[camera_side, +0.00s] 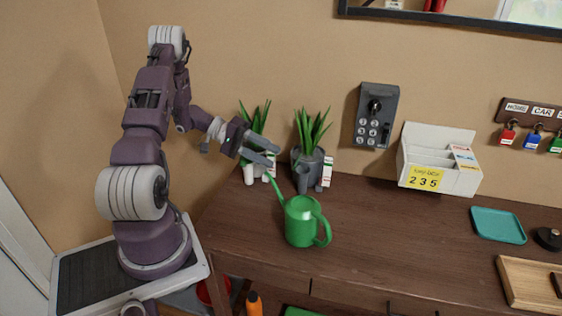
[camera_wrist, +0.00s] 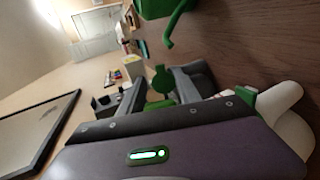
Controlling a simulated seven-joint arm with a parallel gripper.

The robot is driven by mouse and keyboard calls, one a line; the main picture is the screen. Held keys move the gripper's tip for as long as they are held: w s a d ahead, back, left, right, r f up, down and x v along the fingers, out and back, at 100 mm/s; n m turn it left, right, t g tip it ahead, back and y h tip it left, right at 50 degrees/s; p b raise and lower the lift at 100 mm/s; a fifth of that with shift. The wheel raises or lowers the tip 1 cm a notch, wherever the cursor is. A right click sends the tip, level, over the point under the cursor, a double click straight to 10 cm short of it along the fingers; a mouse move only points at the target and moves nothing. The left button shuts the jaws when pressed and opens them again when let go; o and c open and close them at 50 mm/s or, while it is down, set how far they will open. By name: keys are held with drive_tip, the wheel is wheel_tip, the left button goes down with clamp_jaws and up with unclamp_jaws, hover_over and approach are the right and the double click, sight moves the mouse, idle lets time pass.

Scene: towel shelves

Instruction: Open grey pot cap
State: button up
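The grey pot (camera_side: 309,170) stands upright at the back of the desk with a spiky green plant in it. A grey protrusion (camera_side: 303,183) shows low on its front; I cannot tell if it is the cap or whether it is open. My gripper (camera_side: 269,152) is open, its two fingers apart and pointing right toward the grey pot, just left of it and above the desk. In the wrist view my gripper (camera_wrist: 160,88) shows a green round thing between or beyond its fingers; I cannot tell what it is. No held object is visible.
A white pot (camera_side: 250,175) with a plant is partly behind my gripper. A green watering can (camera_side: 302,222) stands in front of the grey pot. A white box (camera_side: 438,160) and teal tray (camera_side: 498,225) are to the right.

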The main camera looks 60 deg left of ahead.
drive_tip(key=shift+s+a+r, duration=0.3)
drive_tip(key=shift+s+a, duration=0.15)
drive_tip(key=shift+s, duration=0.05)
drive_tip(key=shift+r, duration=0.15)
drive_tip(key=c, duration=0.3)
wheel_tip(320, 180, up, 10)
drive_tip(key=g+y, duration=0.9)
drive_tip(key=g, duration=0.4)
hover_over(295, 166)
drive_tip(key=d, duration=0.1)
wheel_tip(295, 166, down, 4)
wheel_tip(295, 166, up, 4)
drive_tip(key=w+d+y, duration=0.2)
drive_tip(key=w+y, duration=0.1)
drive_tip(key=y, duration=0.1)
drive_tip(key=x, duration=0.8)
drive_tip(key=w+d+x, duration=0.1)
drive_tip(key=x, duration=0.3)
drive_tip(key=shift+f, duration=0.3)
